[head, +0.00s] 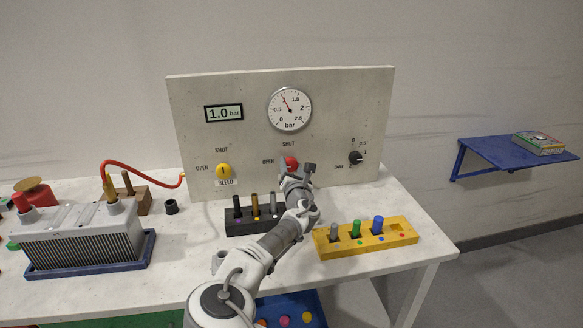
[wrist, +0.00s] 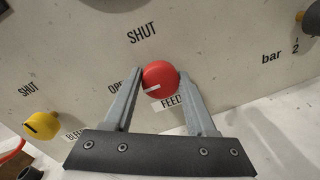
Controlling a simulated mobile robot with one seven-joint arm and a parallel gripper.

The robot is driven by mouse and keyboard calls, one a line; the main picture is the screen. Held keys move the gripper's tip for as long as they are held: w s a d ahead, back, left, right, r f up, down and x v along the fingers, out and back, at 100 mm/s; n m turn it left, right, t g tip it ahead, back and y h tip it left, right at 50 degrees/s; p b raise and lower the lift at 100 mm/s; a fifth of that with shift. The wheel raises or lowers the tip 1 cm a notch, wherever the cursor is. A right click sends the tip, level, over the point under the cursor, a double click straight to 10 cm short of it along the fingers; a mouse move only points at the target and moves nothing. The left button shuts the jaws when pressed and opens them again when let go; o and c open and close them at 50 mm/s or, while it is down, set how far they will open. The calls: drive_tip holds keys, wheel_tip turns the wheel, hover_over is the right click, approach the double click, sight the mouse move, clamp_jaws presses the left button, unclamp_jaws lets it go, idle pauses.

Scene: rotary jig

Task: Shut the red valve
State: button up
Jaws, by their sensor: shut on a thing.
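The red valve (head: 291,162) is a round knob labelled FEED on the upright panel. It also shows in the wrist view (wrist: 160,72), with a white mark towards its lower left, on the OPEN side. SHUT is printed above it and OPEN to its left. My gripper (wrist: 161,76) is shut on the red valve, one finger at each side. In the head view my gripper (head: 298,174) covers the lower part of the knob and the FEED label.
A yellow BLEED knob (head: 223,171) is to the left and a black knob (head: 355,158) to the right. The gauge (head: 289,109) and display (head: 224,113) read about 1.0 bar. A black rack (head: 236,229) and a yellow rack (head: 330,249) stand below, near my arm.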

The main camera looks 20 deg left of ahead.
drive_tip(key=m+b, duration=0.2)
drive_tip(key=m, duration=0.1)
drive_tip(key=shift+d+f+m+b, duration=0.1)
drive_tip(key=shift+f+m+b, duration=0.05)
drive_tip(key=shift+m+b, duration=0.25)
drive_tip(key=m+b, duration=0.2)
drive_tip(key=m, duration=0.2)
drive_tip(key=shift+w+m+g, duration=0.1)
drive_tip(key=shift+m+g, duration=0.2)
drive_tip(key=m+b, duration=0.3)
drive_tip(key=m, duration=0.2)
drive_tip(key=shift+f+g+b, duration=0.1)
drive_tip(key=shift+g+b, duration=0.2)
drive_tip(key=shift+b, duration=0.1)
drive_tip(key=shift+m+y+b, duration=0.3)
drive_tip(key=shift+m+b, duration=0.75)
drive_tip(key=shift+m, duration=0.75)
drive_tip(key=o, duration=1.4)
drive_tip(key=shift+c, duration=0.2)
